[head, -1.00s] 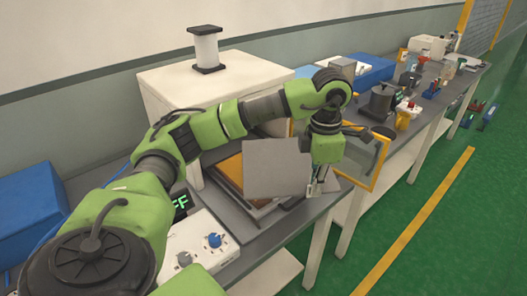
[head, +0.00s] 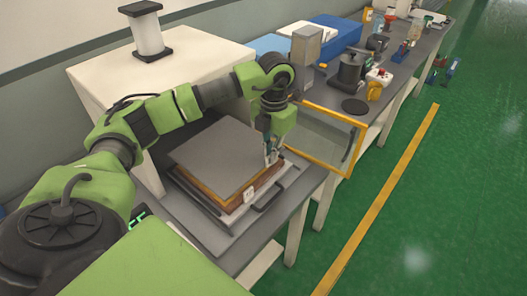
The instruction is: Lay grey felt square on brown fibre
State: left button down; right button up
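The grey felt square (head: 217,152) lies flat, or nearly flat, over a layered stack on the bench. Brown fibre (head: 238,197) shows as a band below the felt's front edges, with an orange-brown layer between. I cannot tell whether the felt touches the stack all over. My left gripper (head: 271,156) points down at the felt's right corner. Its fingers are close to that edge, but whether they still pinch it is too small to tell. My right gripper is not in view.
The stack sits on a grey metal tray (head: 212,232) with a dark handle. A yellow-framed clear panel (head: 325,138) stands just right of my gripper. A white cabinet (head: 190,62) stands behind. Boxes and instruments fill the bench farther back.

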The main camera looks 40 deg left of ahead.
pick_arm(q)
jog(key=shift+f, duration=0.9)
jog(key=shift+w+a+f+p, duration=0.15)
jog(key=shift+f+p, duration=0.3)
jog(key=shift+f, duration=1.35)
jog(key=c, duration=2.3)
grip_release()
jog(key=shift+o, duration=0.3)
jog(key=shift+r, duration=0.1)
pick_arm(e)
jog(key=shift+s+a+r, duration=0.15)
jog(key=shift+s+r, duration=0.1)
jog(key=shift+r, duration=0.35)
